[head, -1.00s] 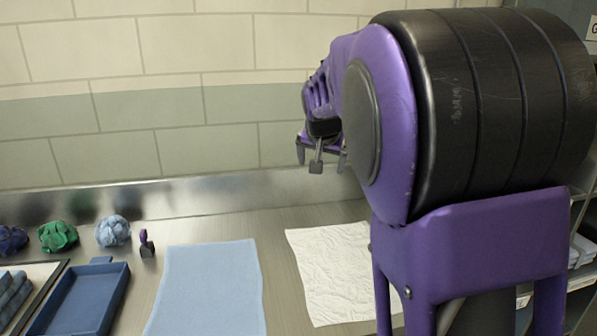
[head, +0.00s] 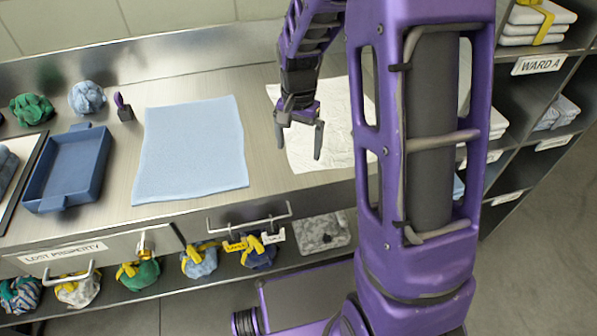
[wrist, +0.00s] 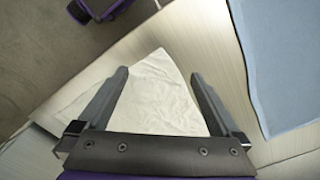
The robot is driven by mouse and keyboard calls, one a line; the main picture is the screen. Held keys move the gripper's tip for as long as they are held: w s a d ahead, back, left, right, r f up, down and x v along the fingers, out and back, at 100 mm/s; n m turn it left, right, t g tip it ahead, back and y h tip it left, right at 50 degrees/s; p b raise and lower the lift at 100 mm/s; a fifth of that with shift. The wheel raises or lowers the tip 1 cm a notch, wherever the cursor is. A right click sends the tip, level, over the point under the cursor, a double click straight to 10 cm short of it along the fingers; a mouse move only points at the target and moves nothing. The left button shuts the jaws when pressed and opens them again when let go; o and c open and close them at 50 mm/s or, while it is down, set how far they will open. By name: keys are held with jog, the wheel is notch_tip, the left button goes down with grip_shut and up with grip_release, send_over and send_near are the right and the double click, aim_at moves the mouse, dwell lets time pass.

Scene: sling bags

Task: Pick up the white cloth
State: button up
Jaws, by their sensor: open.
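The white cloth (head: 305,150) lies flat and slightly wrinkled on the steel counter in the head view, right of the light blue cloth. My arm hides part of its right side. My gripper (head: 299,140) is open and empty, above the cloth's left part with fingers pointing down. In the wrist view the white cloth (wrist: 160,100) shows between and beyond the open fingers of my gripper (wrist: 158,80). I cannot tell the exact height of the fingertips over it.
A light blue cloth (head: 190,150) lies flat to the left on the counter (head: 262,165). Further left are a blue tray (head: 35,198), a small purple-and-black item (head: 123,108), and blue (head: 87,97) and green (head: 31,109) bundles. Shelves (head: 520,130) stand at the right.

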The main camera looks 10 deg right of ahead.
aim_at(298, 169)
jog(key=shift+f+b, duration=1.45)
jog(key=shift+f, duration=1.25)
jog(key=shift+f, duration=0.1)
grip_shut()
notch_tip(298, 169, up, 12)
jog(key=p, duration=0.6)
